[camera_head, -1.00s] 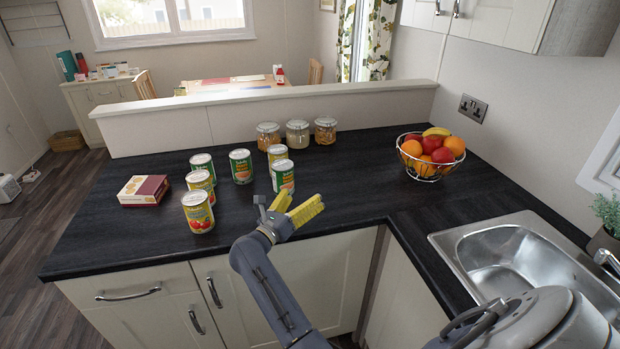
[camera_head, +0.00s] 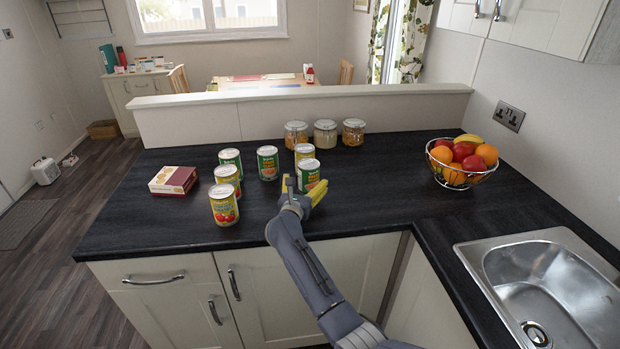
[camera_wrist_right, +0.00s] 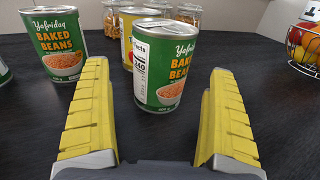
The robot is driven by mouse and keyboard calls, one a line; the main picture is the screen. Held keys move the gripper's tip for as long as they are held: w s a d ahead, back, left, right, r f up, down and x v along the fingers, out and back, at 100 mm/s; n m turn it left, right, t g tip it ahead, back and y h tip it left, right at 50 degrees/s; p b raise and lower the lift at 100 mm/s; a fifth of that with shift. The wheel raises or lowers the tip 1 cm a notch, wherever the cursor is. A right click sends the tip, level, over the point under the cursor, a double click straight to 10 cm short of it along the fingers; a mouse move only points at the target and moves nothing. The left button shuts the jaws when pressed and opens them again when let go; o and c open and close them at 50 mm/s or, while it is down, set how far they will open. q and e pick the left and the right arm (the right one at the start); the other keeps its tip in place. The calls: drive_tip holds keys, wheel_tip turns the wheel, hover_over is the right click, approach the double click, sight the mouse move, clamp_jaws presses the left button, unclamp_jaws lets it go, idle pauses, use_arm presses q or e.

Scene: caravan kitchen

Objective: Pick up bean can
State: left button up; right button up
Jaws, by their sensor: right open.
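A green baked beans can (camera_head: 308,173) stands upright on the dark worktop, just beyond my right gripper (camera_head: 303,188). In the right wrist view the same can (camera_wrist_right: 165,75) stands ahead, between the lines of my open yellow fingers, which are empty. A second baked beans can (camera_wrist_right: 55,42) stands further left in the wrist view; in the head view it appears as a green can (camera_head: 268,163) left of the nearer one. The lower front of the nearer can is partly hidden by my gripper in the head view. My left gripper is not in view.
A yellow-labelled can (camera_head: 304,153) stands close behind the nearer bean can. More cans (camera_head: 224,205) and a box (camera_head: 173,180) are on the left. Glass jars (camera_head: 325,133) line the back ledge. A fruit basket (camera_head: 461,164) and sink (camera_head: 540,280) are right. Worktop between gripper and basket is clear.

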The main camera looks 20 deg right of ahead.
drive_tip(key=shift+x, duration=2.3)
drive_tip(key=c, duration=1.6)
drive_tip(key=shift+c, duration=0.3)
drive_tip(key=shift+r, duration=0.1)
